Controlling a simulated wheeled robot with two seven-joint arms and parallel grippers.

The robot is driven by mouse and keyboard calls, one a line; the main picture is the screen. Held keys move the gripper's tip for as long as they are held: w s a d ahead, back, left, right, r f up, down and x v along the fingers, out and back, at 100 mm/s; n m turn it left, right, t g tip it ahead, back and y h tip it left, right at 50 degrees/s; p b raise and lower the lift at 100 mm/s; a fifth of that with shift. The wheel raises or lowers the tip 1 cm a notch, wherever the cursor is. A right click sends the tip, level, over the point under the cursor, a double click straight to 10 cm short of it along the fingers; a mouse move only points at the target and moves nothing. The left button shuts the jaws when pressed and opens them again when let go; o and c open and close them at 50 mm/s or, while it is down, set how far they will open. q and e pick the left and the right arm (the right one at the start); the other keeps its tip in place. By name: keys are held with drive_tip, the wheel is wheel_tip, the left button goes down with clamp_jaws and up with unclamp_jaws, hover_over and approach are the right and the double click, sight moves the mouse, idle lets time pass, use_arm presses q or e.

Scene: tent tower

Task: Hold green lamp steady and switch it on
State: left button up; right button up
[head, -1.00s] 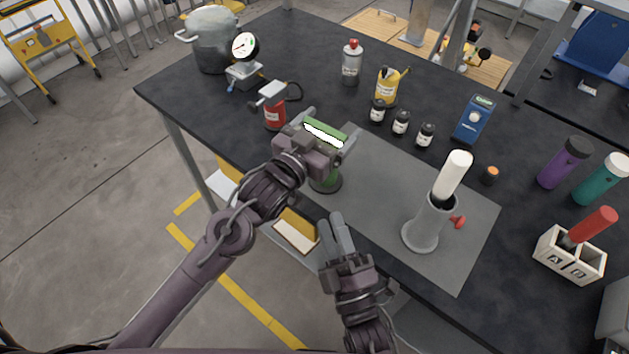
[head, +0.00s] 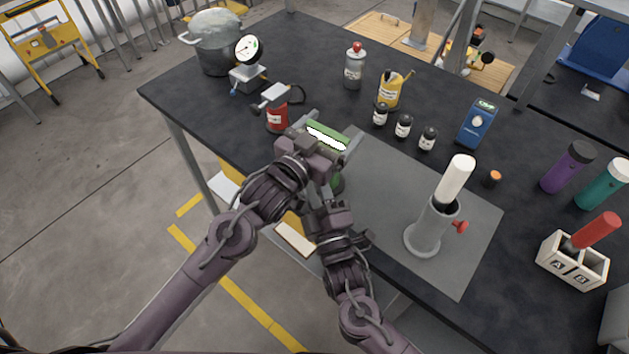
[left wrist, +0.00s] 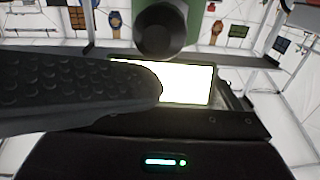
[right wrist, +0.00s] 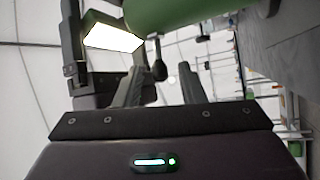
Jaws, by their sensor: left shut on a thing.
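The green lamp (head: 328,130) stands at the table's near left edge, its panel glowing bright white. My left gripper (head: 325,140) is shut on the lamp's head, one finger on each side. In the left wrist view a dark finger lies across the bright panel (left wrist: 190,85). My right gripper (head: 328,203) is close to the lamp's stem, below the head; its tips are partly hidden in the head view. In the right wrist view its fingers are apart, with a dark round-ended switch lever (right wrist: 159,68) showing between them, below the green body (right wrist: 180,12). Contact with it cannot be told.
A grey mat (head: 375,190) lies right of the lamp, bearing a grey stand (head: 428,228) with a white rod. A red canister (head: 277,118) and a gauge (head: 247,50) stand to the left. Several small dark bottles and a yellow can (head: 391,90) stand behind.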

clamp_jaws()
drive_tip(key=n+g+y, duration=0.1)
drive_tip(key=y, duration=0.1)
drive_tip(key=d+n+g+y, duration=0.1)
drive_tip(key=n+g+y, duration=0.1)
drive_tip(key=d+n+g+y, duration=0.1)
drive_tip(key=y, duration=0.2)
drive_tip(key=shift+o, duration=0.2)
unclamp_jaws()
